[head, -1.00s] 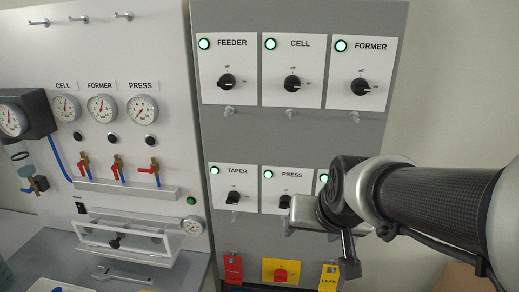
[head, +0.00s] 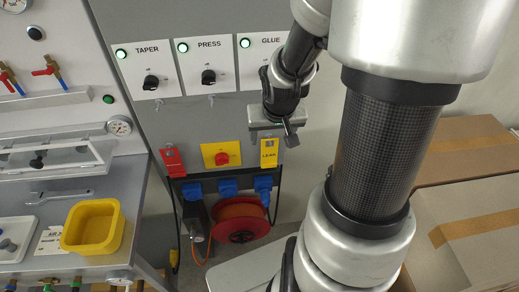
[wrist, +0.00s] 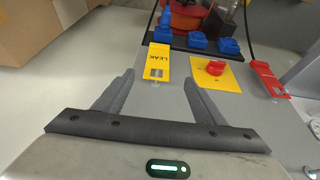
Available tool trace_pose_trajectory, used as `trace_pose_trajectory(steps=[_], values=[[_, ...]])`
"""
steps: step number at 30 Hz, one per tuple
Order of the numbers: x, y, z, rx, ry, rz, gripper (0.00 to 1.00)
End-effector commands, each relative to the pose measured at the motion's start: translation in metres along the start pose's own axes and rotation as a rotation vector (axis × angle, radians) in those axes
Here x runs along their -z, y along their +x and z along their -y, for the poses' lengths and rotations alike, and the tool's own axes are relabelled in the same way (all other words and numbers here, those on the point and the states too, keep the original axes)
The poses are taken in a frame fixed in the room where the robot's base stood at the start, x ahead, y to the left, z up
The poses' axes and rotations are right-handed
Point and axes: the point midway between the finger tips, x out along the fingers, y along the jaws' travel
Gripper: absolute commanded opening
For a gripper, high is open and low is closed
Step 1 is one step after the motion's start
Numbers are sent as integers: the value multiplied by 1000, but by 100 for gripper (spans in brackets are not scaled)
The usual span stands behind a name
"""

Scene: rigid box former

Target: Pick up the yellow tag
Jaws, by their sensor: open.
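The yellow tag (head: 269,154), marked LEAK, hangs on the lower right of the grey panel, below the GLUE switch. It also shows in the wrist view (wrist: 156,67), just past the fingertips and closer to the left finger. My gripper (wrist: 158,78) is open and empty, its two fingers pointing toward the tag's end of the panel. In the head view my gripper (head: 288,139) is at the panel, by the tag's upper edge. I cannot tell whether a finger touches the tag.
A red tag (head: 172,160) hangs to the left, with a red knob on a yellow plate (head: 209,160) between. Blue sockets (head: 228,187) and a red cable reel (head: 241,222) sit below. Cardboard boxes (head: 470,205) stand at right. A yellow bin (head: 112,218) is on the bench.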

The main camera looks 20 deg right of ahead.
Motion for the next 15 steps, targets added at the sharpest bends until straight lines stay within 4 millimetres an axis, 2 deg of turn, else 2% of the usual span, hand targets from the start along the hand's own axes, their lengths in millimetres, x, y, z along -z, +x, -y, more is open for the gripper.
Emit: trace_pose_trajectory(steps=[1,6,9,15], values=[[-4,19,0,0,-1,0,64],[-3,47,0,0,1,0,64],[-2,56,0,0,0,0,64],[0,62,-1,0,1,0,64]])
